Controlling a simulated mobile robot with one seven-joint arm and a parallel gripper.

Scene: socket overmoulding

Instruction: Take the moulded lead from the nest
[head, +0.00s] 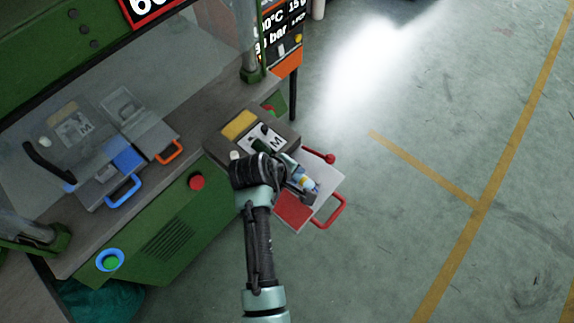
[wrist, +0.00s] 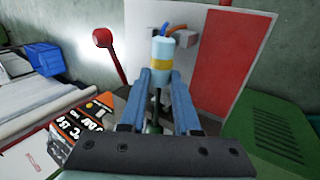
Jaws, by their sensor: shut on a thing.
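My gripper (wrist: 161,80) is shut on a light blue cylindrical piece with a yellow band (wrist: 162,57), which I take for the moulded lead. Its top stands above the fingertips in the wrist view. A dark strand shows between the fingers below it. In the head view my gripper (head: 300,184) is over the white and red slide plate (head: 327,180) at the press's right end. Grey blocks (wrist: 187,34) with orange and blue wires show just behind the piece, probably part of the nest. I cannot tell whether the piece still touches the nest.
The slide plate has a red handle (head: 331,215) and a red-knobbed lever (head: 330,158). A second slide with a blue handle (head: 123,192) and an orange handle (head: 170,152) is at the left, behind a clear guard. The floor to the right is open.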

